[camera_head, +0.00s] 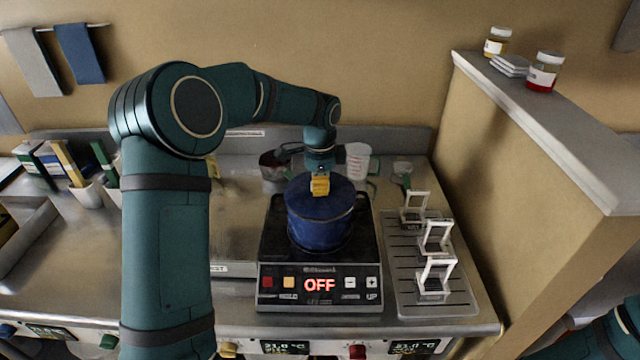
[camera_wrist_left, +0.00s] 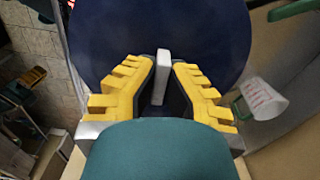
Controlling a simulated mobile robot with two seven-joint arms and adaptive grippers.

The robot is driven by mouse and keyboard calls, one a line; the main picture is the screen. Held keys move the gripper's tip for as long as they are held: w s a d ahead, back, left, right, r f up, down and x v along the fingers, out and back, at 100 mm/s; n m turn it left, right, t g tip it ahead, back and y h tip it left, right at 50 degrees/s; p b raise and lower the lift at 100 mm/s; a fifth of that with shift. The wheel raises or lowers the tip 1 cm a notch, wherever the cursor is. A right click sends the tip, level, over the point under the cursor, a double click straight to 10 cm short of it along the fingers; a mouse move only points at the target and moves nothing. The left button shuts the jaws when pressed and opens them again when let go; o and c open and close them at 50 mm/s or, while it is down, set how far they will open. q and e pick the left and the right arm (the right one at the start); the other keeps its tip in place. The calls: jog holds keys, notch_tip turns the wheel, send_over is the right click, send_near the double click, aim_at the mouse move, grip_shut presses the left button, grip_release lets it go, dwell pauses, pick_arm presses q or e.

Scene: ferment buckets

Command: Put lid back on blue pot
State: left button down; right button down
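The blue pot (camera_head: 318,232) stands on the black cooker. Its dark blue lid (camera_head: 340,190) lies over the pot's mouth; I cannot tell whether its rim is fully seated. In the left wrist view the lid (camera_wrist_left: 215,35) fills most of the picture, with its pale grey handle (camera_wrist_left: 163,65) upright between the yellow fingers. My left gripper (camera_head: 320,186) reaches down over the lid's middle. Its fingers (camera_wrist_left: 164,80) are close on both sides of the handle and appear shut on it. My right gripper is out of view.
The cooker (camera_head: 318,284) reads OFF. A drying tray (camera_head: 450,295) with several white frames is at its right. A dark pan (camera_head: 272,172) and a measuring jug (camera_head: 358,160) stand behind. A partition wall (camera_head: 510,190) bounds the right side. Books and cups are at left.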

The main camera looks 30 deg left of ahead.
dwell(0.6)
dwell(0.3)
pick_arm(q)
jog(key=shift+c, duration=2.3)
grip_release()
jog(key=shift+r, duration=0.1)
jog(key=shift+r+p, duration=3.05)
jog(key=shift+r, duration=0.35)
